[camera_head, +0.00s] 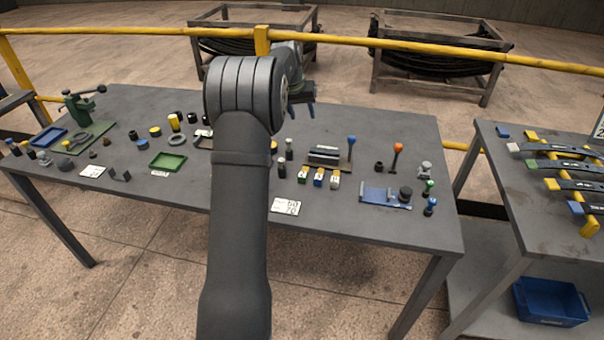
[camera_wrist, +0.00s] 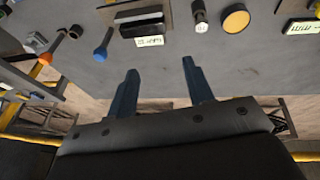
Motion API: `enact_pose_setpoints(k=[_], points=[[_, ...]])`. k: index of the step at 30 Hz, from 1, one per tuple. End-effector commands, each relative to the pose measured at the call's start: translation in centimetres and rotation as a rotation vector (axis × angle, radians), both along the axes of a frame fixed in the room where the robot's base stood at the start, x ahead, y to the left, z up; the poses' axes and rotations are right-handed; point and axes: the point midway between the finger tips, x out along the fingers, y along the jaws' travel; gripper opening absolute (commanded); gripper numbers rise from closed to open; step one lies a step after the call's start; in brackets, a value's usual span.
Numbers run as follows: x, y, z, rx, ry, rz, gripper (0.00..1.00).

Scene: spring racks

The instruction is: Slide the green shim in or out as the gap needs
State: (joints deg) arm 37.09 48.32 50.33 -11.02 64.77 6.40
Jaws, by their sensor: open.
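My gripper (camera_head: 298,108) hangs above the back of the grey table, partly behind my own arm. In the wrist view its two blue fingers (camera_wrist: 160,66) are spread apart with nothing between them. A dark slotted block (camera_head: 326,155) stands on the table; the block also shows in the wrist view (camera_wrist: 140,20), beyond the fingertips. Several small coloured tabs stand in front of it. One is green (camera_head: 303,173), and I cannot tell whether it is the shim. No shim seated in a gap can be made out.
A blue-headed tool (camera_head: 351,142) and an orange-headed tool (camera_head: 397,150) stand right of the block. A blue tray (camera_head: 376,195) and a number card (camera_head: 286,206) lie nearer the front. A green tray (camera_head: 167,162) is at left. A yellow rail (camera_head: 420,48) runs behind the table.

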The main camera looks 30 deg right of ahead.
Motion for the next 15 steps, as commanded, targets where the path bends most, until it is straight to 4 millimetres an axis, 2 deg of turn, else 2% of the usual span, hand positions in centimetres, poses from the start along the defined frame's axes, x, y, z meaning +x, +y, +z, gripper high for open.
enact_pose_setpoints(k=[1, 9, 15], points=[[-1.2, 0.8, -0.1, 0.008, -0.017, -0.002, 0.47], [-7.1, 5.5, -2.0, 0.041, -0.119, -0.026, 0.47], [-10.0, 7.8, -3.0, 0.052, -0.163, -0.047, 0.47]])
